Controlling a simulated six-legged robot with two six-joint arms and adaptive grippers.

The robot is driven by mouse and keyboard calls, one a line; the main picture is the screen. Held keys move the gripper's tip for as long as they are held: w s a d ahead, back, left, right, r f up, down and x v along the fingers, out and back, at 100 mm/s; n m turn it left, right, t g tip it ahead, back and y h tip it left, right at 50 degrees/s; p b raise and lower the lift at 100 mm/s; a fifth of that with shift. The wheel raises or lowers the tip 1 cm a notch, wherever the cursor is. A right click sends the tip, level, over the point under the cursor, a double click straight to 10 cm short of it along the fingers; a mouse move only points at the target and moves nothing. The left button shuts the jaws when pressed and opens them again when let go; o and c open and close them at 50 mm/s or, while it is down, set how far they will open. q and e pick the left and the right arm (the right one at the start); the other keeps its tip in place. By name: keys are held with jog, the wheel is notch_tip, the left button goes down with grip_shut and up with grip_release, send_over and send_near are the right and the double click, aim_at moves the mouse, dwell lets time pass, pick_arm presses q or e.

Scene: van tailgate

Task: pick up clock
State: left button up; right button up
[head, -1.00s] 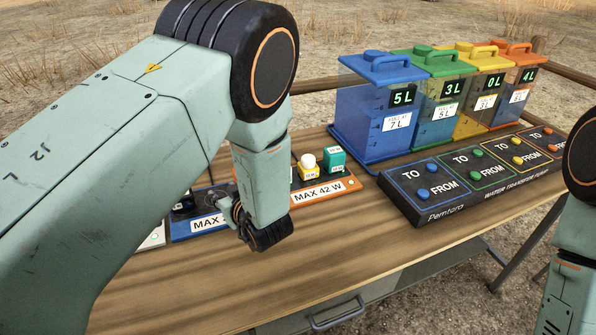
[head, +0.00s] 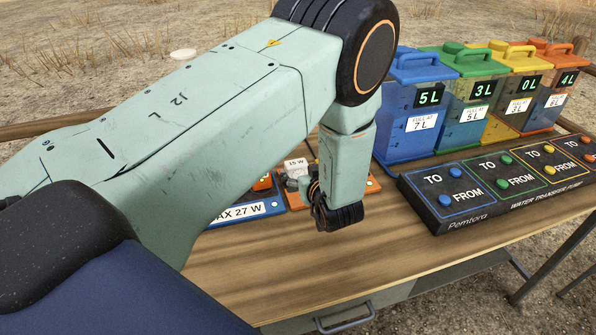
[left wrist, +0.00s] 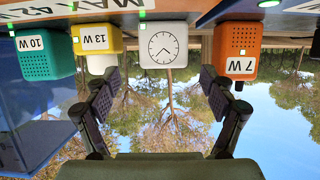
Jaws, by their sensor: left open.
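The clock (left wrist: 162,47) is a white box with a round dial. In the left wrist view it hangs upside down in the picture, between a yellow 13 W box (left wrist: 95,40) and an orange 7 W box (left wrist: 238,52). My left gripper (left wrist: 158,97) is open, its fingers apart on either side of the clock's line and no contact visible. In the head view the left gripper (head: 335,213) is low over the front of the orange board. A pale box labelled 15 W (head: 297,167) beside it, partly hidden, may be the clock. My right gripper is out of view.
A teal 10 W box (left wrist: 38,52) stands beyond the yellow one. A blue board (head: 236,211) lies left of the orange board (head: 373,184). Coloured water tanks (head: 420,108) and a dark pump panel (head: 440,222) stand right. The table's front (head: 290,270) is clear.

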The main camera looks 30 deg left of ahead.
aim_at(299, 166)
pick_arm(q)
jog(key=x, duration=0.6)
jog(key=shift+s+a, duration=0.2)
jog(key=shift+a, duration=0.15)
jog(key=shift+s+d+r, duration=0.15)
jog(key=shift+d+r, duration=0.25)
jog(key=shift+d, duration=0.15)
jog(key=shift+c, duration=0.4)
jog(key=shift+a+f, duration=0.3)
jog(key=shift+a, duration=0.15)
jog(key=c, duration=0.5)
jog(key=shift+d+r, duration=0.25)
jog(key=shift+d, duration=0.15)
jog(key=c, duration=0.4)
jog(key=shift+a, duration=0.15)
jog(key=c, duration=0.3)
jog(key=shift+a+f, duration=0.15)
jog(key=shift+a, duration=0.05)
jog(key=shift+c, duration=0.3)
jog(key=shift+d, duration=0.1)
